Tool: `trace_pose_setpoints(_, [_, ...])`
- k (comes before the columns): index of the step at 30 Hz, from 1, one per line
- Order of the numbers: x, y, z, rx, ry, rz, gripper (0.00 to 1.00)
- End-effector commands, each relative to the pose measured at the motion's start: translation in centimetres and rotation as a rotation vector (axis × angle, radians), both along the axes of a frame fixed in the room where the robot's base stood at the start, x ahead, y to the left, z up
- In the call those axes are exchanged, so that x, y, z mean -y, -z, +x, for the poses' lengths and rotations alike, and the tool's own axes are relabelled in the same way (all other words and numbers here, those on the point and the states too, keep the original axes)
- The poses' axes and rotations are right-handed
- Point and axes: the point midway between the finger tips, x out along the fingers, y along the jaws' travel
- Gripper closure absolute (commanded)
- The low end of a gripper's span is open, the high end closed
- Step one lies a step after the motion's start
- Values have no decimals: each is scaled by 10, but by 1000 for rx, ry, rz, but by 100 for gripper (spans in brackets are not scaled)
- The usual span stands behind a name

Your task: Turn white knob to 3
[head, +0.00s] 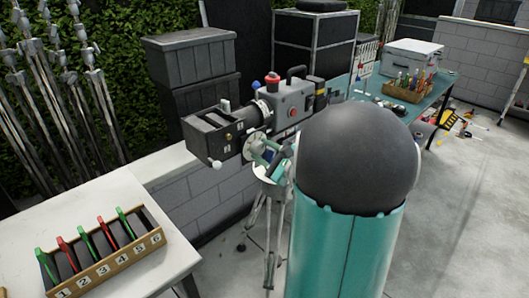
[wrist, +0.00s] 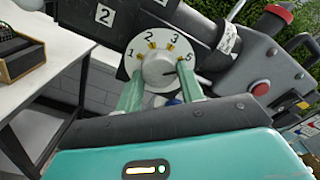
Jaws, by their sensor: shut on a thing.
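The white knob (wrist: 160,70) sits in the middle of a round pale dial (wrist: 150,42) on the side of a grey camera in the wrist view. The digits 1, 2, 3 and what looks like a 5 run around the dial. My gripper (wrist: 160,78) is shut on the knob, with one pale green finger on each side. In the head view the dial (head: 256,144) shows at the camera's side, with my gripper (head: 268,156) at it; the knob is mostly hidden there.
The camera (head: 292,104) stands on a tripod (head: 253,220). A white table (head: 60,205) holds a numbered rack of clips (head: 112,262) at the left. Dark cases (head: 195,70) stand behind. A teal table (head: 445,85) stands at the right back. The floor at right is mostly open.

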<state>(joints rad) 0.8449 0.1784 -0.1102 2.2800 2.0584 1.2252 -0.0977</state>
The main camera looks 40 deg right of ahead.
Motion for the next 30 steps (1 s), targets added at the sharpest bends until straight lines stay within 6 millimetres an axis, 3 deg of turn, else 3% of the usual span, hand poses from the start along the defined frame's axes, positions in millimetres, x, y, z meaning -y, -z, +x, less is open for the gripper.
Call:
trace_pose_setpoints(18, [0,-1,0,17,-2,-575,85])
trace_pose_setpoints(30, [1,-1,0,23,0,-817,85])
